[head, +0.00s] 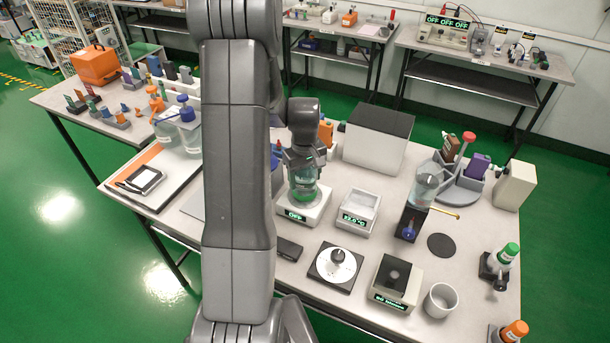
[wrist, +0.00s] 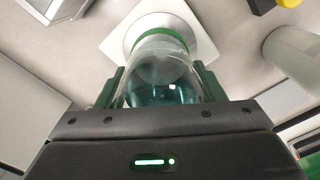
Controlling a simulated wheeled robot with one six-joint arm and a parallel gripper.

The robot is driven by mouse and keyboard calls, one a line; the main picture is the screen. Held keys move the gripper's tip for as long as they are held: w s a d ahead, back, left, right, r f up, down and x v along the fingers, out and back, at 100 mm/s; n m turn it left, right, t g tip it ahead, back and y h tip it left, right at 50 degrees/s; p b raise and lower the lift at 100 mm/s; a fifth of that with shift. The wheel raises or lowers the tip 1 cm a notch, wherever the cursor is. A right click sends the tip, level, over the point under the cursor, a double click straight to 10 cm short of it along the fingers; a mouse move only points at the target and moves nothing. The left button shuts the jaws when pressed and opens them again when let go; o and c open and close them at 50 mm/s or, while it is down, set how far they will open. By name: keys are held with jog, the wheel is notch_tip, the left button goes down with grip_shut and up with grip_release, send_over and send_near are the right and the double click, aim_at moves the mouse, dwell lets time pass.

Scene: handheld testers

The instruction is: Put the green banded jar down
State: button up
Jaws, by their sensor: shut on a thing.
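The green banded jar (head: 303,192) is clear glass with a green band near its base and bluish liquid inside. My gripper (head: 304,167) is shut on its upper part from above and holds it upright. In the wrist view the jar (wrist: 160,75) sits between the two fingers, with its banded end away from the gripper. It is over the round plate of a white square device (head: 318,213) whose display reads OFF. That device also shows in the wrist view (wrist: 118,42). I cannot tell whether the jar's base touches the plate.
Right of the device is a white open box with a lit display (head: 359,213). A flat dark device with a white disc (head: 325,270) and a black pad (head: 289,249) lie in front. A large grey-topped white box (head: 372,150) stands behind. My arm hides part of the table.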

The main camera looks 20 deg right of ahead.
jog(key=shift+f, duration=0.1)
jog(key=o, duration=1.4)
notch_tip(320, 180, up, 12)
jog(key=shift+r+b, duration=0.2)
jog(key=shift+b, duration=0.1)
